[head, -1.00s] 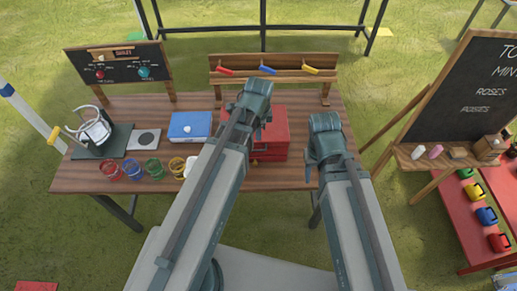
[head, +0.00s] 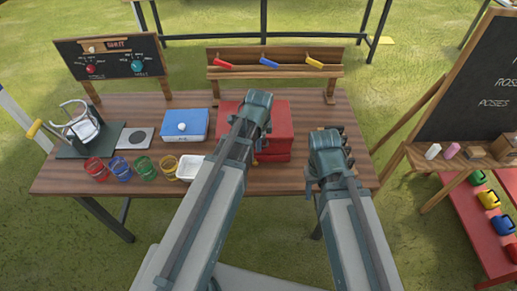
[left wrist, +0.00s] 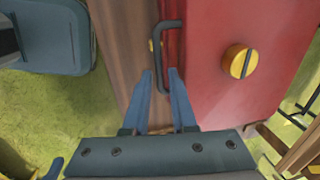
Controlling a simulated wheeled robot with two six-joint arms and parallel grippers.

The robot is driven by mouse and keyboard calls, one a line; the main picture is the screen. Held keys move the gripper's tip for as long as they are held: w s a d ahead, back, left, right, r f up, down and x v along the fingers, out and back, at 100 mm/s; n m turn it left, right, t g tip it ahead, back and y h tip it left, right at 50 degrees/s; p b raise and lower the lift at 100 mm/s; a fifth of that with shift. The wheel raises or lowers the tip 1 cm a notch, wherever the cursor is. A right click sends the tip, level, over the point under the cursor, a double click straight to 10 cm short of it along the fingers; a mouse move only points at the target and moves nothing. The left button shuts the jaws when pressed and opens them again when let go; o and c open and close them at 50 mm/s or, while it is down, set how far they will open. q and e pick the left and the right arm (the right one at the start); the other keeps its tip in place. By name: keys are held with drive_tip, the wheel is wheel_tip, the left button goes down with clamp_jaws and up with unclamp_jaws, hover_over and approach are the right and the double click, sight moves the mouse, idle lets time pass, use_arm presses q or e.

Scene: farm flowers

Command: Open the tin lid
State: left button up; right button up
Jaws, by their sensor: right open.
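A blue tin (head: 186,126) with a white knob on its lid stands shut on the wooden table, left of the red box (head: 283,122). My left gripper (head: 257,108) is over the front of the red box in the head view, with its fingertips hidden.
Several coloured buckets (head: 145,168) and a white tray (head: 189,170) line the table's front edge. A dark stand with a white container (head: 82,126) is at the left. A wooden rack (head: 270,70) stands behind. A chalkboard easel (head: 480,90) is at the right.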

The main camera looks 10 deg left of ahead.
use_arm(q)
drive_tip(key=shift+f, duration=0.15)
drive_tip(key=shift+c, duration=0.3)
clamp_jaws()
idle(1.1)
